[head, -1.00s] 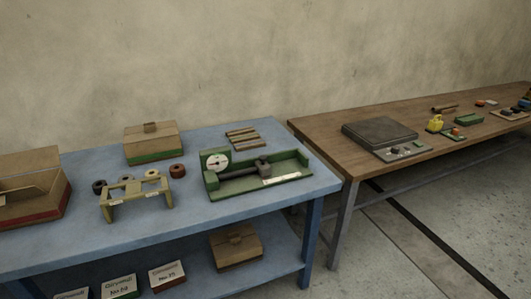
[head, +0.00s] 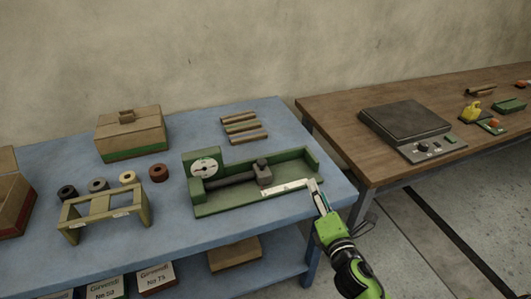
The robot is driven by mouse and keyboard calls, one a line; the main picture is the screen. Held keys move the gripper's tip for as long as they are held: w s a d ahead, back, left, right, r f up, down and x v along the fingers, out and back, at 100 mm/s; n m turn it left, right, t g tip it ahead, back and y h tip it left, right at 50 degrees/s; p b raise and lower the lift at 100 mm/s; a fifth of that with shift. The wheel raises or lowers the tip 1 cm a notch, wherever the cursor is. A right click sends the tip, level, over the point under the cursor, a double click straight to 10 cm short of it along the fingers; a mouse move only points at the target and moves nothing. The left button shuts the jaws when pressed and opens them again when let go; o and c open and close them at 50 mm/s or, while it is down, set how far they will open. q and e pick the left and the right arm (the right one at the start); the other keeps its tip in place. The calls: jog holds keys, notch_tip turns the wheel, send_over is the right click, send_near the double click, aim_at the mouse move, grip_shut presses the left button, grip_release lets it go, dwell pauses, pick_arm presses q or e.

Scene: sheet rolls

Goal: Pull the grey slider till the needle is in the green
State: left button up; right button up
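A green tray-like device (head: 232,200) lies on the blue table. At its left end stands a white round dial (head: 204,168); the needle's position and any green zone are too small to read. A dark grey bar runs right from the dial to the grey slider (head: 263,174), a blocky piece about mid-tray. My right gripper (head: 315,187) is at the tray's front right corner, to the right of the slider and apart from it. Its fingers are seen from behind, so whether they are open or shut is unclear. My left gripper is not in view.
On the blue table (head: 165,228) are a yellowish stand (head: 102,215), several small rolls, a lidded box (head: 131,136) and several sticks (head: 243,128). A brown table (head: 350,146) with a scale (head: 405,121) stands to the right. The tray's end wall (head: 312,160) is near my gripper.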

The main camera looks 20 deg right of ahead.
notch_tip(320, 180, up, 2)
jog(key=w+r+n, duration=0.1)
jog(key=w+n, duration=0.1)
jog(key=n, duration=0.1)
jog(key=n+y, duration=0.8)
jog(key=n, duration=0.5)
send_near(265, 164)
jog(key=shift+s+d+t, duration=0.2)
jog(key=shift+s+d, duration=0.15)
jog(key=shift+s, duration=0.25)
jog(key=shift+s+d+t, duration=0.2)
jog(key=shift+s+d, duration=0.1)
jog(key=shift+s, duration=0.25)
jog(key=shift+w+a+f+n, duration=0.1)
jog(key=shift+a+f+n, duration=0.1)
jog(key=shift+n, duration=0.2)
jog(key=shift+w+a, duration=0.15)
jog(key=shift+w, duration=0.05)
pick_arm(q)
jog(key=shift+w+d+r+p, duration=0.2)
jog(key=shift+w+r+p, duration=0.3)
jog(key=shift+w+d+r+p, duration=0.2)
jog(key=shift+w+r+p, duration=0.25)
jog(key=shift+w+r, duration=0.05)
pick_arm(e)
jog(key=x, duration=1.3)
jog(key=shift+a+f, duration=0.15)
jog(key=shift+f, duration=0.05)
